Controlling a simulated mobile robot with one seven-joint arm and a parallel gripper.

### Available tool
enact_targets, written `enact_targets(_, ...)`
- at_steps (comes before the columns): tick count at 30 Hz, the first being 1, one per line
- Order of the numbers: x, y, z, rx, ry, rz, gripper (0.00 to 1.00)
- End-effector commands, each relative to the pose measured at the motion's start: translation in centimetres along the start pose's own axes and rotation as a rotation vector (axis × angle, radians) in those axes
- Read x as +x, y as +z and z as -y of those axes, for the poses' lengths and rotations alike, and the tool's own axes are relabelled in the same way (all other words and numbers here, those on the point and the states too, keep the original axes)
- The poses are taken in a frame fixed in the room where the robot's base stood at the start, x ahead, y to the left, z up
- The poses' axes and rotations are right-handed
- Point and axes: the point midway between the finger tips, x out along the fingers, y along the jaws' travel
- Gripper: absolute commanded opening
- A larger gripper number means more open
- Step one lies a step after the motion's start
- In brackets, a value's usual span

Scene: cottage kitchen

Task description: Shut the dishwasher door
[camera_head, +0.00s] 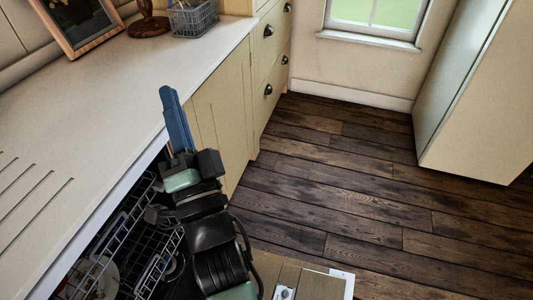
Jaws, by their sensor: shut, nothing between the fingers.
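The dishwasher (58,282) is under the counter at the lower left, and its wire racks show inside with some dishes. Its door (312,283) is open and lowered, a tan panel with a pale edge at the bottom of the picture; the rest is cut off by the frame or hidden by my arm. My gripper (167,94) has blue fingers, which are shut and empty. It points away from me at the counter's front edge, beyond the racks and apart from the door. I cannot tell whether it touches the counter.
The white countertop (95,95) runs along the left, with a picture frame (82,22) and a wire basket (192,18) at its back. Cream drawers (268,60) stand beyond. A fridge (480,90) is at the right. The wooden floor (350,190) between is clear.

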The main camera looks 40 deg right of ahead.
Motion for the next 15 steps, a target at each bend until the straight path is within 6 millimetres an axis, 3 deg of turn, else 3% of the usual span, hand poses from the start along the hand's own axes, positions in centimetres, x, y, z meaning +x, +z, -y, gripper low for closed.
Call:
enact_targets(1, -3.7, 1.9, -5.7, 0.066, 0.035, 0.014, 0.0)
enact_targets(6, -14.0, 4.2, -18.0, 0.322, 0.109, 0.034, 0.0)
enact_targets(9, -20.0, 4.7, -23.4, 0.457, 0.146, 0.043, 0.0)
enact_targets(15, -30.2, 4.3, -30.7, 0.672, 0.208, 0.056, 0.0)
